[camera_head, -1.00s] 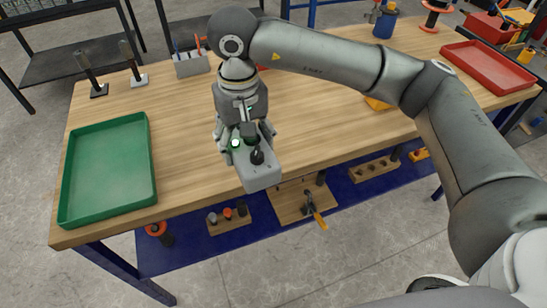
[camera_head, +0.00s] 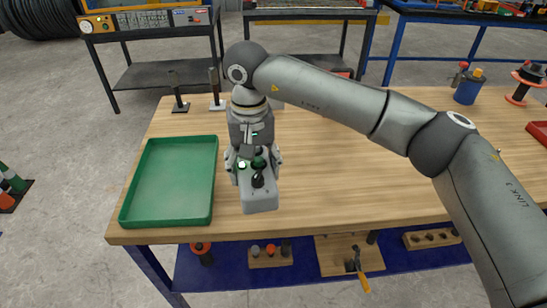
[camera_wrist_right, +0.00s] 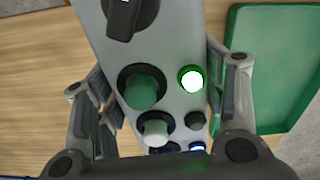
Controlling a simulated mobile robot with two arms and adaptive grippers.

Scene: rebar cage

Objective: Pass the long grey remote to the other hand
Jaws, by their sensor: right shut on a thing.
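The long grey remote (camera_head: 261,201) is a box with dark knobs and a lit green button. In the head view it hangs from my right gripper (camera_head: 257,165), near the table's front edge and right of the green tray. In the right wrist view the remote (camera_wrist_right: 165,50) lies between the two fingers of my right gripper (camera_wrist_right: 160,105), which are shut on its sides. A black knob, a green knob and a white knob show on its face. Its far end is cut off in the wrist view. My left gripper is not in view.
The wooden table (camera_head: 340,190) is clear to the right of the remote. A green tray (camera_head: 128,215) stands at the left, and also shows in the wrist view (camera_wrist_right: 240,60). Two black upright stands (camera_head: 178,95) are at the back left. A blue lower shelf (camera_head: 225,270) holds several items.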

